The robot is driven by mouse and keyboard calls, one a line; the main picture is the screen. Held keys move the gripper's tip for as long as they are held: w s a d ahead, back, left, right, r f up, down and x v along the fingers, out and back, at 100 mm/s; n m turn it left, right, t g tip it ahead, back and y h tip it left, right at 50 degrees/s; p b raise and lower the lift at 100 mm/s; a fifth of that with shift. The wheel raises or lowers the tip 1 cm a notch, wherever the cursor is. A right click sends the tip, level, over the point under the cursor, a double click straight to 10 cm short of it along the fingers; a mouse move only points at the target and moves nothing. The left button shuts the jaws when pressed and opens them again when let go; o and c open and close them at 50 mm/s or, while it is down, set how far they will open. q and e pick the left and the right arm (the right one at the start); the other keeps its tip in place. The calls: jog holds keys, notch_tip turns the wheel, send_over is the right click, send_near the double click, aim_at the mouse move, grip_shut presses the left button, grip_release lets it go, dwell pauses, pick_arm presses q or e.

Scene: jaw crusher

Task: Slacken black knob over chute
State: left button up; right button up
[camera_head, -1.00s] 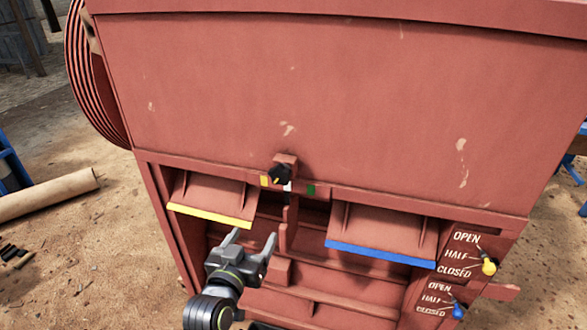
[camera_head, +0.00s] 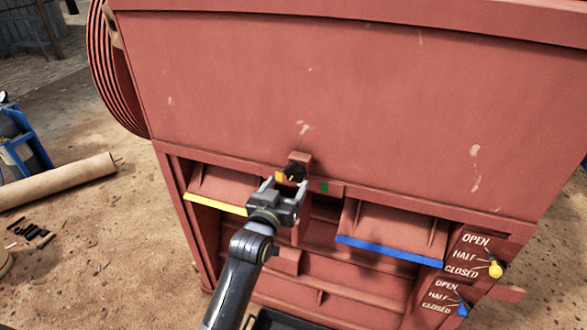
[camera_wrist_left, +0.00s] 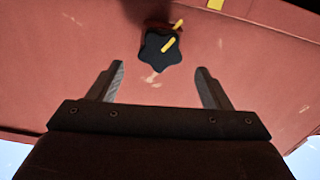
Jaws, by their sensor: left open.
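The black knob (camera_head: 294,171) sits on a small red block on the front of the red crusher, above the opening between the two flaps. In the left wrist view the knob (camera_wrist_left: 160,46) is star-shaped with a yellow pointer line, beyond and between the fingertips. My left gripper (camera_head: 286,188) is open just below and in front of the knob; its fingers (camera_wrist_left: 161,82) are apart with nothing between them. I cannot tell that either finger touches the knob. The chute opening (camera_head: 325,210) is partly hidden by my gripper. My right gripper is not in view.
A yellow-edged flap (camera_head: 218,190) is left of the knob and a blue-edged flap (camera_head: 390,235) right. Yellow (camera_head: 495,270) and blue (camera_head: 462,310) levers are at lower right. A rolled tube (camera_head: 60,180) lies on the ground at left.

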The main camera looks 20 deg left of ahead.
aim_at(293, 173)
pick_arm(q)
jog(key=shift+w+d+p, duration=0.1)
jog(key=shift+w+p, duration=0.4)
jog(key=shift+w, duration=2.6)
jog(key=c, duration=1)
